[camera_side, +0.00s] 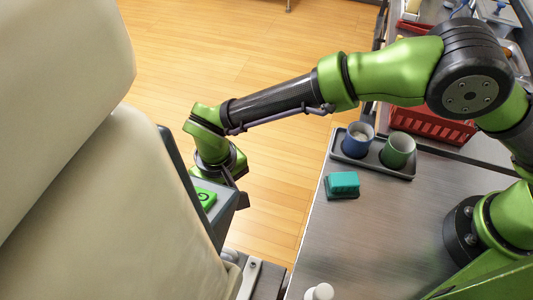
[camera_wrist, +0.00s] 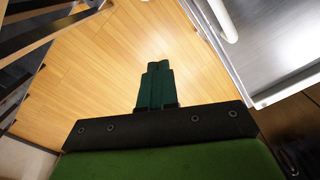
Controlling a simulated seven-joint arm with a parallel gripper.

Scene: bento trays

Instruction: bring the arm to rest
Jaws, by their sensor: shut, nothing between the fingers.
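My gripper (camera_wrist: 157,72) shows in the wrist view as two dark green fingers pressed together, with nothing between them. Below the fingers in that view is the bare wooden floor. In the side view my arm reaches left past the table edge, and its wrist is bent down beside a grey box. The box carries a green pad (camera_side: 204,197) with a dark round mark. The fingertips are hard to make out there, and I cannot tell whether they touch the box.
A dark tray (camera_side: 405,174) on the metal table (camera_side: 375,240) holds a blue cup (camera_side: 357,140) and a green cup (camera_side: 399,150). A teal block (camera_side: 343,184) lies nearer. A red basket (camera_side: 430,124) stands behind. A beige seat back (camera_side: 100,220) fills the left.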

